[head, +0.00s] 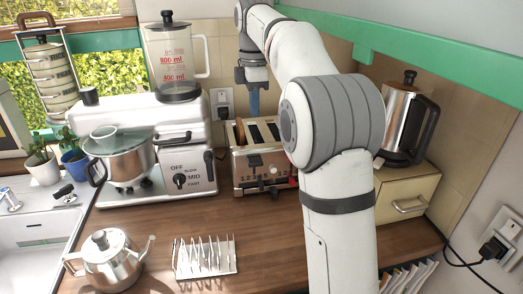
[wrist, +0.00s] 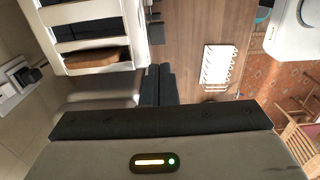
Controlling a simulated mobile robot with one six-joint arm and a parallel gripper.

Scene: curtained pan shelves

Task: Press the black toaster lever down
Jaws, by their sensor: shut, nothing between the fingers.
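The silver toaster (head: 241,178) stands on the wooden counter against the back wall, with bread in its top slots. Its black lever (head: 254,160) sticks out of the front face, toward the upper part. My gripper (head: 254,112) is above the toaster's top, fingers shut and empty, pointing down. In the wrist view the toaster (wrist: 134,48) is at the upper left with a brown slice in one slot. The shut fingers (wrist: 158,70) are beside it, apart from the lever as far as I can see. Small black parts on its front edge also show there.
A steel kettle (head: 398,125) stands on a drawer box at right. A white mixer (head: 190,140) with a pot is at left. A toast rack (head: 205,272) and a teapot (head: 112,262) are in front. Counter directly before the toaster is clear.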

